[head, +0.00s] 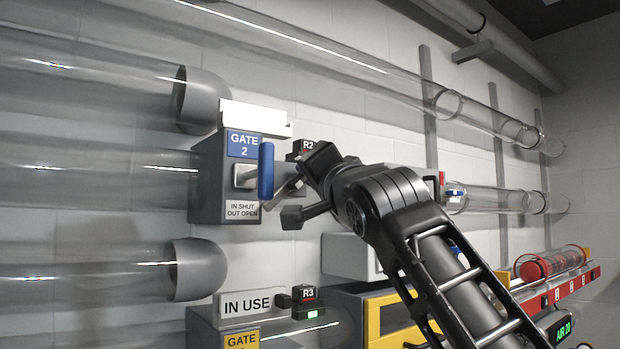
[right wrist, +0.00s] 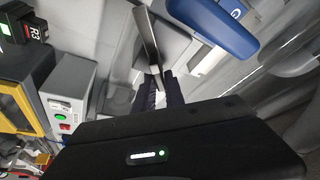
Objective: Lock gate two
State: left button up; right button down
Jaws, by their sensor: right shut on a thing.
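The gate 2 box (head: 210,180) is grey, with a blue "GATE 2" label and a plate reading "IN SHUT OUT OPEN". Its blue handle (head: 266,170) stands upright on the front and also shows in the right wrist view (right wrist: 222,28). My right gripper (head: 301,190) is just right of the handle, apart from it. It is shut on a thin grey flat bar (right wrist: 149,40) beside the handle. Where the bar joins the box is hard to tell. My left gripper is out of view.
Clear tubes (head: 90,180) run along the wall. A white "IN USE" sign (head: 248,303) is on the gate below, beside the black R3 block (head: 308,295). A yellow-framed unit (head: 385,318) and a red rack (head: 570,288) with a red carrier (head: 550,264) are at lower right.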

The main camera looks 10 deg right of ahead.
jog(key=shift+w+f+m+g+h+p, duration=0.1)
jog(key=shift+m+g+h+p, duration=0.35)
jog(key=shift+m, duration=1)
jog(key=shift+s+f+m+g+h+p, duration=0.15)
jog(key=shift+m+g+p, duration=0.4)
jog(key=shift+m+p, duration=0.7)
jog(key=shift+w+f+m+g+h+p, duration=0.15)
jog(key=shift+m+g+h+p, duration=0.25)
jog(key=shift+m, duration=1.3)
jog(key=c, duration=1.5)
grip_release()
jog(key=shift+r, duration=0.1)
jog(key=shift+o, duration=0.2)
jog(key=shift+d, duration=0.1)
